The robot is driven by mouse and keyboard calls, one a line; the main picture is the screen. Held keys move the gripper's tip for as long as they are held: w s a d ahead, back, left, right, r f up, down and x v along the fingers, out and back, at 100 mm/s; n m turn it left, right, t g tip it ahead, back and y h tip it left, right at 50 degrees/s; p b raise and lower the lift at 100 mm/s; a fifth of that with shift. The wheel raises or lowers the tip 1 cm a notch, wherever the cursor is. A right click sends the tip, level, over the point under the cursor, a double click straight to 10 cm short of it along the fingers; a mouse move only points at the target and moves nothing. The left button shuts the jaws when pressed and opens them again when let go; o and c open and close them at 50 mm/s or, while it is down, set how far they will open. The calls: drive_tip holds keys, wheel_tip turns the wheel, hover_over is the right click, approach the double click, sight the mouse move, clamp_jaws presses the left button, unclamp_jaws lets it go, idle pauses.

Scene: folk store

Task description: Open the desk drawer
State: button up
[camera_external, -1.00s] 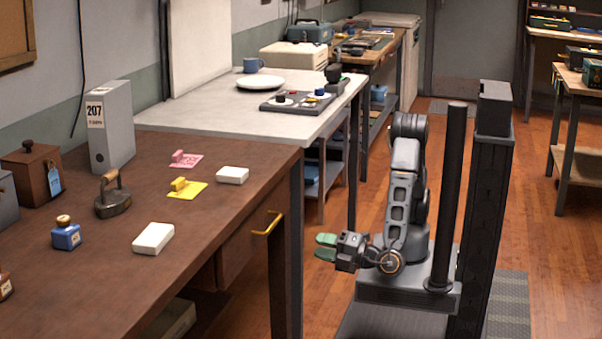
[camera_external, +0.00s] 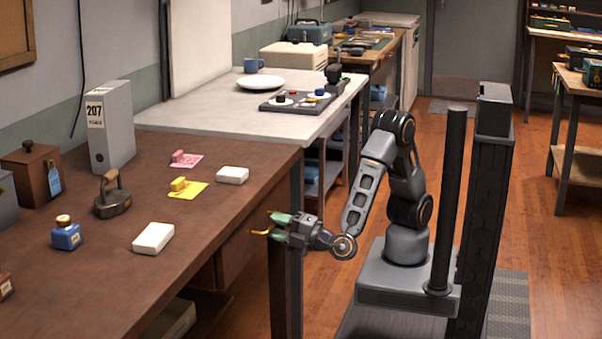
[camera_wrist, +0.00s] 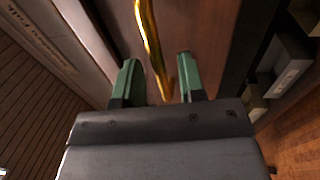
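The desk (camera_external: 110,285) is dark brown wood, with a drawer (camera_external: 236,250) in its right-hand front, under the top. The drawer looks closed. Its brass bar handle (camera_external: 258,232) is partly hidden by my gripper in the external view. My gripper (camera_external: 274,227) has green fingertips and is at the handle. In the wrist view the handle (camera_wrist: 150,42) runs between the spread fingers (camera_wrist: 158,78), nearer the right one at its lower end. The fingers are open, with a gap visible on both sides of the handle.
On the desk are a grey binder (camera_external: 110,125), an iron (camera_external: 112,197), a blue ink bottle (camera_external: 66,234), white blocks (camera_external: 153,238) and stamps on pads. A desk leg (camera_external: 285,290) stands below my gripper. A white-topped table (camera_external: 220,115) adjoins behind.

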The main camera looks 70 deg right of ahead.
drive_tip(key=shift+w+r, duration=0.15)
drive_tip(key=shift+w, duration=0.5)
clamp_jaws()
